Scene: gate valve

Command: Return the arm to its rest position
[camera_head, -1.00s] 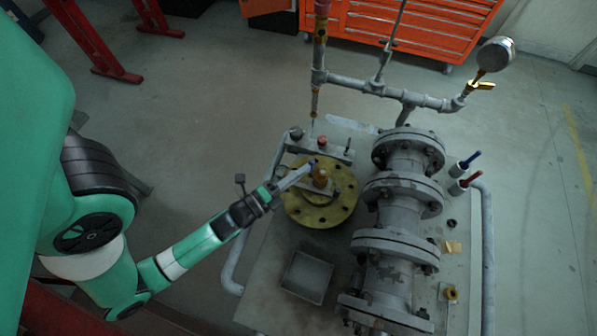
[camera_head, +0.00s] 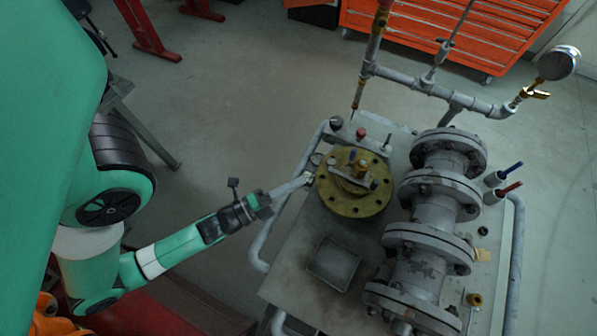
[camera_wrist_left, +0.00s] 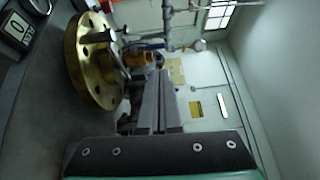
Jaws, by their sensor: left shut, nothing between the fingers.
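My left arm comes in from the left in the head view, green with a dark wrist. Its gripper (camera_head: 308,177) is shut and empty, with its fingertips by the left edge of the brass flange (camera_head: 345,203). I cannot tell whether they touch it. In the left wrist view the two fingers (camera_wrist_left: 158,85) lie together, and the brass flange (camera_wrist_left: 85,62) is to their left. My right gripper is not in view.
The flange sits on a grey cart top (camera_head: 300,250) beside a grey flanged pipe (camera_head: 435,215). A small square tray (camera_head: 333,263) is in front. Grey piping with a pressure gauge (camera_head: 558,63) rises behind. An orange tool cabinet (camera_head: 430,35) stands at the back. Open floor lies left of the cart.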

